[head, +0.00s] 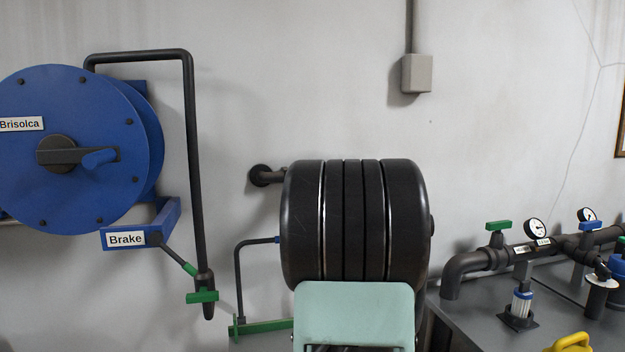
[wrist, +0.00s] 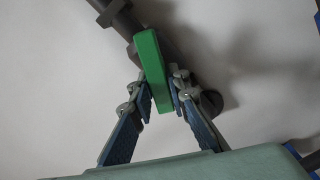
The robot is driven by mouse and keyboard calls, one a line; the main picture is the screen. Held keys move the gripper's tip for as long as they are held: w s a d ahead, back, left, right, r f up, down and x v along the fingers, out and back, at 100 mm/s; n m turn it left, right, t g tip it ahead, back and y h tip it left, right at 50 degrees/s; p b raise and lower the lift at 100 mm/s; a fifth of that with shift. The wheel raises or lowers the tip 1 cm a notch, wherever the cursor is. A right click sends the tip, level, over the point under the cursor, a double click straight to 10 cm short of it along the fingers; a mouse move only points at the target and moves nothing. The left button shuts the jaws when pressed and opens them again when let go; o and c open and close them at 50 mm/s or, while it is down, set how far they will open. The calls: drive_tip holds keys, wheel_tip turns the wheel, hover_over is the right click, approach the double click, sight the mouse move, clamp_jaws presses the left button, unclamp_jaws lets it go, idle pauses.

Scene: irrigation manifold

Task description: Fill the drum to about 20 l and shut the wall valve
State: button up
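In the wrist view, a green valve handle (wrist: 152,70) sits on a dark pipe (wrist: 122,20) in front of the wall. My gripper (wrist: 160,98) has one fingertip on each side of the handle, close against it. In the head view, the dark wall pipe (head: 262,176) shows only at its left end. A large black ribbed body (head: 355,225) and a mint-green part below it hide the rest of the pipe, the handle and my gripper. I cannot make out a drum with a readable level in either view.
A blue reel (head: 85,170) with a crank and a brake bracket is at left, beside a dark pipe with a green tap (head: 203,297). A grey bench (head: 460,320) at right carries pipework, gauges (head: 535,229) and a yellow item (head: 570,343). The upper wall has a grey box (head: 417,74).

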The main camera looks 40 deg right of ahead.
drive_tip(key=o, duration=0.4)
drive_tip(key=shift+c, duration=0.2)
drive_tip(key=v, duration=1.2)
